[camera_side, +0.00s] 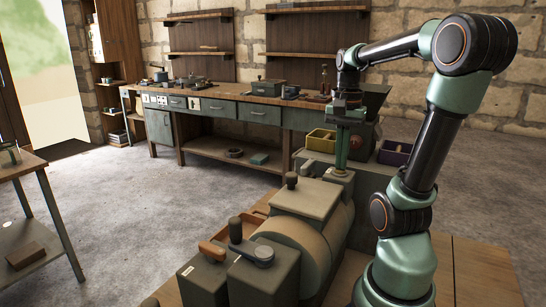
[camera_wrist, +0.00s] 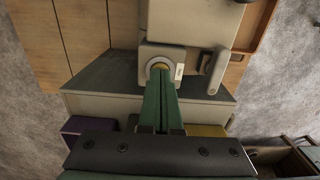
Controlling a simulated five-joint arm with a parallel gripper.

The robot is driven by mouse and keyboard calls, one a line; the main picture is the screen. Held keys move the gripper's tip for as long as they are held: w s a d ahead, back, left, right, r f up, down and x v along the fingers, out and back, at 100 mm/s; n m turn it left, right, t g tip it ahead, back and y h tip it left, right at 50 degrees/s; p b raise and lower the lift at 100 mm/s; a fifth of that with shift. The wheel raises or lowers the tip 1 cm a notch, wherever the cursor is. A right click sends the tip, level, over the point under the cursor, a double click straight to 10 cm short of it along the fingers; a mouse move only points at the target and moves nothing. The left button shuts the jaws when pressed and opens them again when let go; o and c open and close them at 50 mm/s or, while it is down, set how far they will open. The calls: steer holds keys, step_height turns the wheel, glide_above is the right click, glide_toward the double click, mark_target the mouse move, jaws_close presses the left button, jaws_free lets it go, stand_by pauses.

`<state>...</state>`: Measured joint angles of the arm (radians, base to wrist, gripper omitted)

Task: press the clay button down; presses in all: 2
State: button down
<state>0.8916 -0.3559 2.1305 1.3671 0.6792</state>
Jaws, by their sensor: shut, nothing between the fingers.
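The clay button (camera_wrist: 160,66) is a small tan disc inside a pale ring on a light square block in the wrist view. Only its far part shows past my fingertips. My gripper (camera_side: 340,169) points straight down over the block in the side view, with its green fingers closed together. In the wrist view my gripper (camera_wrist: 161,74) has its tips over the button. I cannot tell whether the tips touch it or how far down the button is.
A yellow bin (camera_side: 320,141) and a purple bin (camera_side: 393,153) sit behind and beside my gripper. A workbench (camera_side: 220,95) lines the back wall.

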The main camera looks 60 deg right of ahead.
steer(key=shift+f, duration=1.05)
step_height(320, 180, up, 15)
steer(key=shift+w, duration=0.15)
stand_by(2.7)
steer(key=w+a+f+n+t, duration=0.1)
steer(key=w+a+f+n, duration=0.1)
steer(key=a+n, duration=0.1)
steer(key=w+a+f+n+t, duration=0.1)
steer(key=w+a+f+n, duration=0.1)
steer(key=w+a+n, duration=0.1)
steer(key=w+a+f+n+h, duration=0.1)
steer(key=w+a+f+n, duration=0.2)
steer(key=shift+w+a+f+t, duration=0.1)
steer(key=shift+w+a+t, duration=0.05)
steer(key=shift+a+t, duration=0.2)
steer(key=w+a+f+n+t, duration=0.1)
steer(key=a+f+n, duration=0.2)
steer(key=a, duration=0.3)
steer(key=w+a+f+n+t+y, duration=0.1)
steer(key=a+f+n+t, duration=0.1)
steer(key=a+f+n, duration=0.2)
steer(key=shift+w+a+n, duration=0.35)
steer(key=shift+a+n, duration=0.5)
steer(key=shift+n, duration=0.15)
